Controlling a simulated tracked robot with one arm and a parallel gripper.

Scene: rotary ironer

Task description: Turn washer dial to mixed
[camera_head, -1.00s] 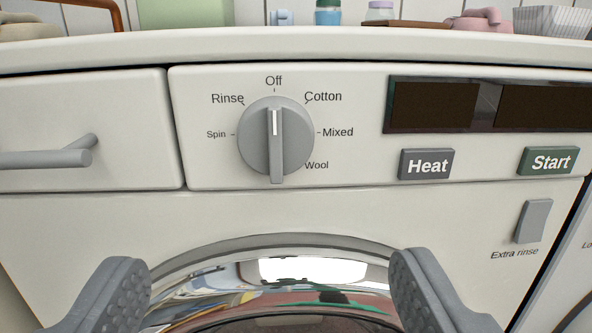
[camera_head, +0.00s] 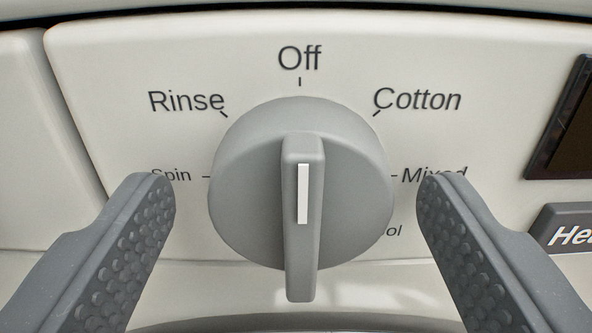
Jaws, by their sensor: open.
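The grey washer dial (camera_head: 250,190) is in the middle of the head view. Its raised grip bar stands upright, and the white mark (camera_head: 303,194) points up at Off (camera_head: 299,58). The Mixed label (camera_head: 410,174) is to the right of the dial, partly hidden by a fingertip. My gripper (camera_head: 295,190) is open, with one textured finger on each side of the dial. Both fingers appear apart from the dial, with visible gaps, and nothing is held.
Rinse (camera_head: 186,101) and Cotton (camera_head: 417,99) are at the upper left and upper right; the Spin and Wool labels are partly covered. The Heat button (camera_head: 572,234) and the dark display (camera_head: 565,125) are at the right edge. A panel seam runs at the left.

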